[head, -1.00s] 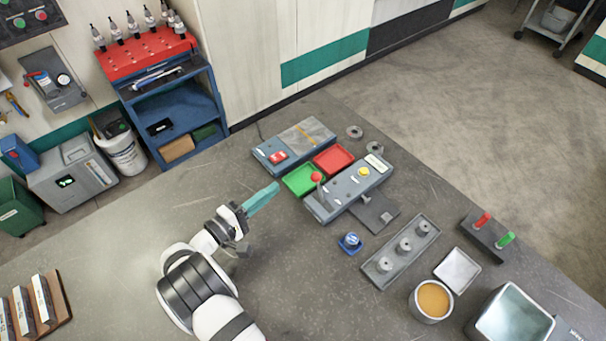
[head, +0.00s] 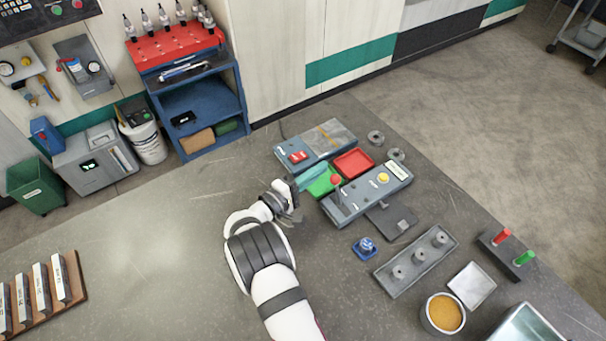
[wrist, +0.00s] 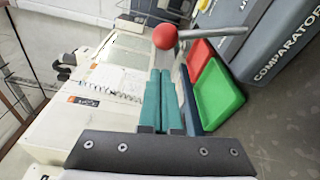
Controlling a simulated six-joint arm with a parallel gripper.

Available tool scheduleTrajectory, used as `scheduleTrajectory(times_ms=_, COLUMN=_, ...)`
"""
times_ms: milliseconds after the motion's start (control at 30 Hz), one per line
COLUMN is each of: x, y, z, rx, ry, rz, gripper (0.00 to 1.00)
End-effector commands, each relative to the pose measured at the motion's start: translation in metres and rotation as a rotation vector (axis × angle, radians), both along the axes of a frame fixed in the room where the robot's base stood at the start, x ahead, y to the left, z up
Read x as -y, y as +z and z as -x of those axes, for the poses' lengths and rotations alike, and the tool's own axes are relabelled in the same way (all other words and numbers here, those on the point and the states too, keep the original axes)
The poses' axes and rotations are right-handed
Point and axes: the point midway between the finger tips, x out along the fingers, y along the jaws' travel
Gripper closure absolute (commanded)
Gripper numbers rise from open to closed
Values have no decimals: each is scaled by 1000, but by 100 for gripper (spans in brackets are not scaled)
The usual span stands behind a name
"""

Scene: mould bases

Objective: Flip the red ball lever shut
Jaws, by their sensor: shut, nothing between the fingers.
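The red ball lever (head: 336,180) stands up from the left end of a grey-blue control box (head: 366,193). In the wrist view its red ball (wrist: 165,36) is just beyond the fingertips, with its metal rod (wrist: 212,33) running right toward the box marked COMPARATOR (wrist: 283,45). My gripper (head: 322,171) has teal fingers, shut and empty, left of the lever and over the green tray. In the wrist view my fingers (wrist: 168,75) lie side by side and point at the ball. I cannot tell whether they touch it.
A green tray (head: 316,189) and a red tray (head: 352,163) lie beside the box. A second box with a red switch (head: 298,156) is behind them. A blue button block (head: 366,247) and a grey peg rack (head: 416,262) stand in front.

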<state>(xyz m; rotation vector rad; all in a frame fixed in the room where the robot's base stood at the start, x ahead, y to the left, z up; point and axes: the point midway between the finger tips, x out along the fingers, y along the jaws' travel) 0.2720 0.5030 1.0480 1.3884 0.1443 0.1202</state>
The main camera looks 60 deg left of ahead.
Motion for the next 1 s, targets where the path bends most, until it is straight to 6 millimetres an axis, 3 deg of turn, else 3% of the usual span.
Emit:
scheduleTrajectory(times_ms=233, x=23, y=5, z=4, rx=0, ry=-1, rz=0, gripper=100)
scheduleTrajectory(times_ms=1000, x=30, y=8, z=4, rx=0, ry=-1, rz=-72, gripper=100)
